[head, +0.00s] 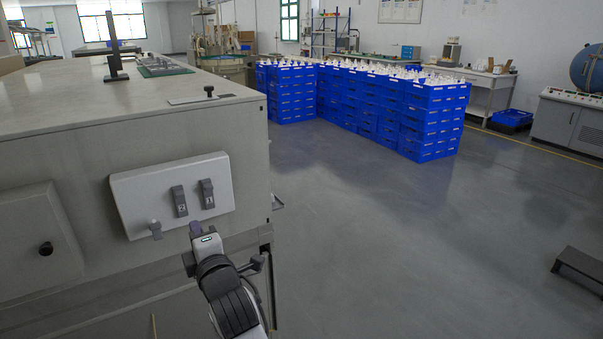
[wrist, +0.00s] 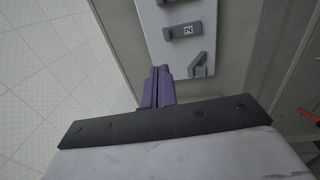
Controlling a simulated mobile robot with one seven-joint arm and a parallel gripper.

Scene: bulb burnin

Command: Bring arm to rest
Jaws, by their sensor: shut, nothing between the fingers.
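My gripper (head: 196,229) is just in front of the lower edge of a light grey switch panel (head: 140,195) on the side of a large grey cabinet. In the wrist view its two purple fingers (wrist: 160,70) are together, with nothing between them. The panel carries two dark switches, a left one (head: 180,200) and a right one (head: 207,193), and a smaller grey lever (head: 155,230) at the lower left. In the wrist view a switch marked 2 (wrist: 183,31) and a lever (wrist: 198,65) lie close to the fingertips; whether the fingers touch the panel cannot be told.
The grey cabinet (head: 60,110) fills the left side, with a black knob (head: 46,248) on its front. Stacks of blue crates (head: 430,120) holding white bulbs stand further back. The grey floor (head: 400,230) to the right is mostly clear, with a low dark object (head: 580,268) at the right edge.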

